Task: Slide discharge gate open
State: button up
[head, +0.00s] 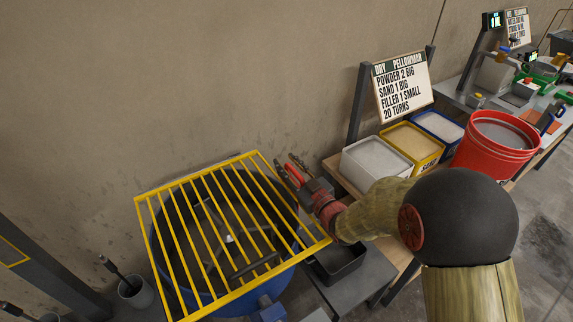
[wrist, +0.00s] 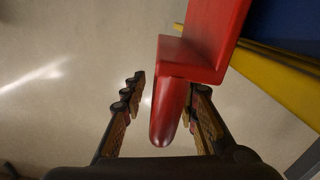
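The red gate piece shows large in the wrist view, with a flat plate and a rounded handle (wrist: 167,112) reaching down between the fingers. I take it to be the discharge gate. My gripper (wrist: 169,86) is open, with one finger on each side of the handle. A clear gap shows on the left of the handle; the right finger is close to or touching it, I cannot tell which. In the head view my gripper (head: 291,168) is at the right edge of the mixer's yellow grate (head: 165,198). The gate is hard to make out there.
The blue mixer drum is under the grate. To the right are bins of white powder (head: 372,165) and sand (head: 412,144), and a red bucket (head: 490,150). A dark tray (head: 338,262) is below my arm. A grey cup (head: 136,293) stands at left.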

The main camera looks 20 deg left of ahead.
jog(key=shift+w+a, duration=0.25)
jog(key=shift+c, duration=0.3)
grip_shut()
dwell(0.5)
